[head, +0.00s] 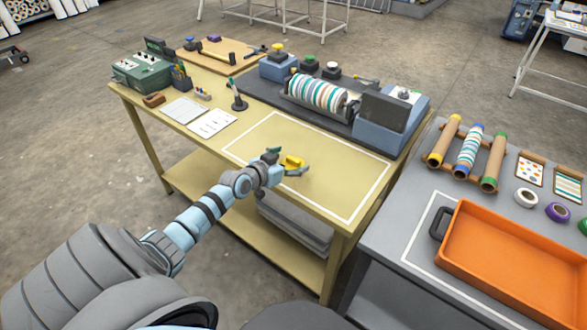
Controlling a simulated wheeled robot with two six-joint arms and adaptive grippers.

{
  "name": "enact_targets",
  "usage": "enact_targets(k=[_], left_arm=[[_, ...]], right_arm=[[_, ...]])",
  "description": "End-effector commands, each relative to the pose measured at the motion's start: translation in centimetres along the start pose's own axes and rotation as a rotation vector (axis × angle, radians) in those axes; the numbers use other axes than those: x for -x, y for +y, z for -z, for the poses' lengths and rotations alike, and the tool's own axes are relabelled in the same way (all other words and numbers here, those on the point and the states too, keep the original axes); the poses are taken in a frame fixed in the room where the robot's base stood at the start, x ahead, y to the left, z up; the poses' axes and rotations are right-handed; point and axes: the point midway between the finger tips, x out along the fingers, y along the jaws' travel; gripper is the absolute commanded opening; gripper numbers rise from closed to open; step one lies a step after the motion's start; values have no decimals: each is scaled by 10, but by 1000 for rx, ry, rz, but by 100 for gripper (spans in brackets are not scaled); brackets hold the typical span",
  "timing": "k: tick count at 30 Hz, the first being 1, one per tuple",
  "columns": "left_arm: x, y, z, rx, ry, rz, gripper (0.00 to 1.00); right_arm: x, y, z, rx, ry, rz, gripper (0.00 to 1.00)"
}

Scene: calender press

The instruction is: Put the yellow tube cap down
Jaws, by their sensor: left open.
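A small yellow tube cap (293,161) is between the fingers of my left gripper (289,162), over the white-outlined area of the yellow table (262,146). The gripper is open, with one dark finger on the far side of the cap and one on the near right side. The cap appears to be at the tabletop, but its underside and any finger contact are too small to make out. My right gripper is not in view.
A press with a striped roller (318,93) stands at the table's back. Papers (212,123) and a pen stand (239,104) lie to the left. An orange tray (515,255) and capped tubes (468,150) are on the grey table at right. The outlined area is otherwise clear.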

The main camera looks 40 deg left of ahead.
Motion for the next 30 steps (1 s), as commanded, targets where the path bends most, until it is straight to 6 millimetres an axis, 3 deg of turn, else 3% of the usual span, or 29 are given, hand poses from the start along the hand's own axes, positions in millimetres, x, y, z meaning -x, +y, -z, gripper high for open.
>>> enact_targets(k=[1,3,10,19,30], left_arm=[[-12,0,-6,2,1,1,79],[-20,0,-4,2,1,1,79],[-21,0,-1,-1,-1,0,78],[-21,0,-1,-1,-2,1,30],[-20,0,-1,0,-3,0,29]], right_arm=[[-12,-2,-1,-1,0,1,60],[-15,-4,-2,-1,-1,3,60],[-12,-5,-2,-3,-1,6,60],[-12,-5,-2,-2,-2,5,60],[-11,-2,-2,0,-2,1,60]])
